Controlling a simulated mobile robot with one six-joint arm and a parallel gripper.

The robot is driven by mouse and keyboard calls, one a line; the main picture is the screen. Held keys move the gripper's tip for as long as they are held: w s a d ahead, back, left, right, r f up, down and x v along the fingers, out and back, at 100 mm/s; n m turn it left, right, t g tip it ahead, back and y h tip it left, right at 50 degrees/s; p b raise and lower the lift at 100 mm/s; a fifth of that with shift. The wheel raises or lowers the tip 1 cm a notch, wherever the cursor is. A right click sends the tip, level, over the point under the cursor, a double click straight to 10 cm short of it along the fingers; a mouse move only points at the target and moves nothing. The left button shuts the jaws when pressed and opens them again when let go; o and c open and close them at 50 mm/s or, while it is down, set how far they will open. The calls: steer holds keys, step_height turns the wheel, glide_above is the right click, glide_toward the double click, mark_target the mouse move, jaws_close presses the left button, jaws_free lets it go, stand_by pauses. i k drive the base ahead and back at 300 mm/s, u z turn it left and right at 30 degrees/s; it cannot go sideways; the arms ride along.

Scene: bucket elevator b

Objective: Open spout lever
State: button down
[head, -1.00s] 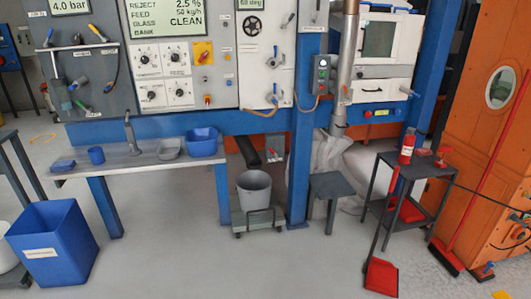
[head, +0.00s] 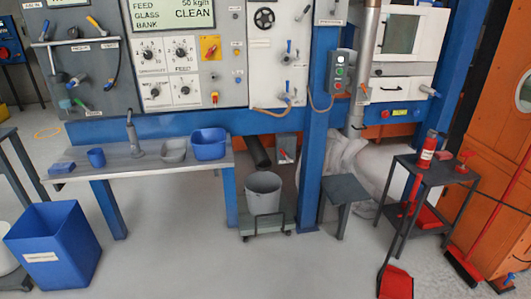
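A dark spout pipe (head: 259,152) slants down under the blue beam, above a grey bucket (head: 263,191). Just right of the pipe is a small grey box (head: 285,148) with a small red-and-dark handle on its front. This may be the spout lever, but it is too small to read its label or position. The bucket stands on a low wheeled trolley (head: 264,226). My gripper is not in view.
A blue post (head: 312,140) and a dark stool (head: 343,190) stand right of the bucket. A grey bench (head: 130,163) with trays is on the left. The floor in front is clear.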

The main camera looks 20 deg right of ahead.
mark_target(288, 158)
steer(key=u, duration=0.35)
steer(key=i, duration=1.2)
steer(key=z, duration=0.05)
